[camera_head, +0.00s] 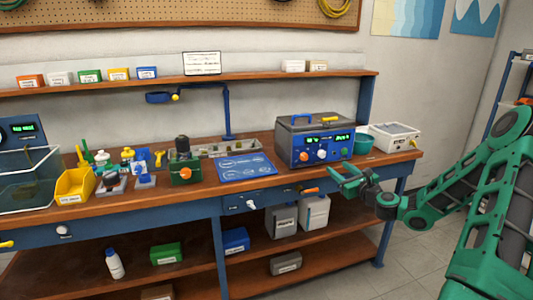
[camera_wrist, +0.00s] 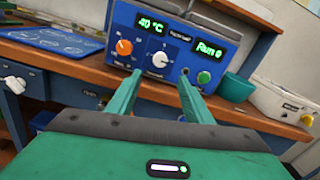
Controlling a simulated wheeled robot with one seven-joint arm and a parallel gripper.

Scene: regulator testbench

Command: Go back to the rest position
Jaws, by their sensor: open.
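My gripper (camera_head: 346,178) is at the front edge of the workbench, in front of the blue bath unit (camera_head: 314,143). Its two green fingers are apart, with nothing between them. In the wrist view my gripper (camera_wrist: 158,92) points at the unit's front panel (camera_wrist: 165,50), which shows "40 °C" and "Run" on green displays, an orange knob and a white knob. My green arm reaches in from the right side of the head view.
The workbench (camera_head: 300,178) carries a blue mat (camera_head: 245,167), a teal bowl (camera_head: 363,144), a white device (camera_head: 395,137) and a yellow bin (camera_head: 75,186). Open floor (camera_head: 405,250) shows at the right.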

